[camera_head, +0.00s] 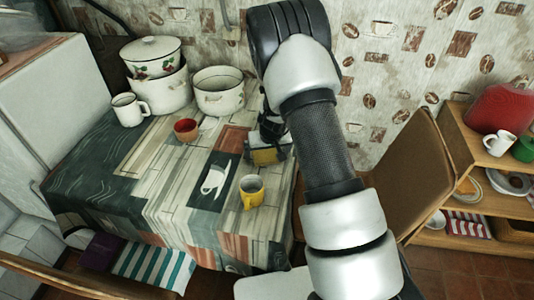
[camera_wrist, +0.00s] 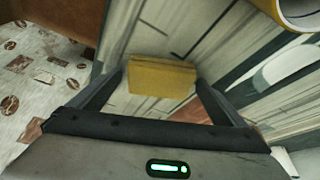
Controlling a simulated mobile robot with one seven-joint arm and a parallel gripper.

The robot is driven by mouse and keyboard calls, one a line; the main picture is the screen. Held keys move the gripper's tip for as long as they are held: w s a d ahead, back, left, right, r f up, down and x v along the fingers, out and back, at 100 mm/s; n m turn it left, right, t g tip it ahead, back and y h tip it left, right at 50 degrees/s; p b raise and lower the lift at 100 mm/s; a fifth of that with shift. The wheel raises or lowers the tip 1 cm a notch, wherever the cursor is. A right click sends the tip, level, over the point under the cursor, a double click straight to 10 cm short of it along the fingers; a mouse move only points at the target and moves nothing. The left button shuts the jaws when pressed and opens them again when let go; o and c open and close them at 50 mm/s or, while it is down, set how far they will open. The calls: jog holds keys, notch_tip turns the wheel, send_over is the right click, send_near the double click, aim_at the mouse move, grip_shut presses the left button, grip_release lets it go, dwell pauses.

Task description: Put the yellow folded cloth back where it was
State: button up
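The yellow folded cloth (camera_head: 267,157) lies low at the right rear part of the table, beneath my gripper (camera_head: 270,150). In the wrist view the cloth (camera_wrist: 162,78) shows as a flat yellow block between the two fingertips of my gripper (camera_wrist: 160,84). The fingers stand wide apart on either side of it, with a narrow gap at the left; contact at the right is hard to tell. My arm hides part of the table behind the gripper.
A yellow mug (camera_head: 251,191) stands just in front of the gripper. A red cup (camera_head: 186,129), white mug (camera_head: 130,109) and enamel pots (camera_head: 219,92) stand left and behind. A chair (camera_head: 405,185) and a wooden shelf (camera_head: 480,150) are at right. The table's front left is clear.

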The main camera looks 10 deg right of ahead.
jog(key=shift+r, duration=0.1)
jog(key=shift+r+p, duration=0.3)
jog(key=shift+p, duration=0.1)
jog(key=s+a+r+y+p, duration=0.1)
jog(key=s+r, duration=0.4)
jog(key=r, duration=0.5)
jog(key=s+a+r, duration=0.1)
jog(key=s+r, duration=0.5)
jog(key=r, duration=0.4)
jog(key=s+a+r+y+p, duration=0.1)
jog(key=s+r, duration=0.4)
jog(key=r, duration=0.5)
jog(key=s+d+r+h, duration=0.1)
jog(key=s+r, duration=0.2)
jog(key=s, duration=0.6)
jog(key=s+d+r+t+h, duration=0.1)
jog(key=s+r, duration=0.3)
jog(key=s, duration=0.5)
jog(key=shift+d, duration=0.55)
jog(key=shift+s, duration=0.1)
